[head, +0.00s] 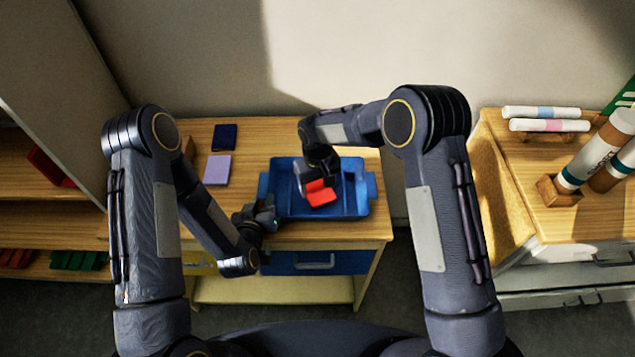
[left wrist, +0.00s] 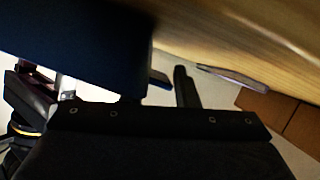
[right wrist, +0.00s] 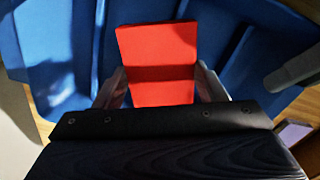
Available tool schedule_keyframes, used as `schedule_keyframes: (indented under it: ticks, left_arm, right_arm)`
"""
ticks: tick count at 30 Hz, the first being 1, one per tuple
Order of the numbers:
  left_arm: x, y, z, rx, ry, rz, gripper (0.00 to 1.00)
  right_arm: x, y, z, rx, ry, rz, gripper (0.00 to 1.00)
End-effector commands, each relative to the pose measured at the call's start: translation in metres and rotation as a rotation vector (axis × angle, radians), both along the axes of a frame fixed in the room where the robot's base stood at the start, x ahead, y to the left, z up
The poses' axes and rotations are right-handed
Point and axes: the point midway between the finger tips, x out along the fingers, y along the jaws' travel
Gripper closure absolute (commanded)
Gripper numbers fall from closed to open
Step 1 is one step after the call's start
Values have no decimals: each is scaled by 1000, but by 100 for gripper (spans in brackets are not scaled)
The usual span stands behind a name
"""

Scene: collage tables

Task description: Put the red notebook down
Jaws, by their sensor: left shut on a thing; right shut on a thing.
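The red notebook (head: 320,193) is held between the fingers of my right gripper (head: 315,181), over the inside of the blue tray (head: 291,208). In the right wrist view the red notebook (right wrist: 158,60) stands out between both fingertips, with the tray's blue dividers (right wrist: 112,48) behind it. I cannot tell whether it touches the tray floor. My left gripper (head: 266,214) is shut at the tray's left end. In the left wrist view the dark blue tray wall (left wrist: 75,40) fills the upper left, and the exact grip is partly hidden.
A dark blue notebook (head: 224,137) and a lilac notebook (head: 217,169) lie on the wooden table (head: 245,150) left of the tray. A side table (head: 520,205) at right holds white rolls (head: 548,125) and tubes in a wooden holder (head: 556,192). Shelves (head: 50,212) stand at left.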

Motion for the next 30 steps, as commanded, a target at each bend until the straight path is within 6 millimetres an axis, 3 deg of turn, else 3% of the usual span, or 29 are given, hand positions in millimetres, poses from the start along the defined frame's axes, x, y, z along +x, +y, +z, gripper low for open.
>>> schedule_keyframes:
  ticks: [3,4,8,20,30]
  left_arm:
    - [0,0,0,1,-1,0,100]
    - [0,0,0,1,-1,0,100]
    - [0,0,0,1,-1,0,100]
    - [0,0,0,1,-1,0,100]
    - [0,0,0,1,-1,0,100]
  right_arm:
    - [0,0,-4,0,1,0,59]
    - [0,0,-4,0,1,0,31]
    - [0,0,-3,0,1,0,14]
    - [1,0,6,1,-3,-1,13]
    - [1,0,75,2,-6,0,13]
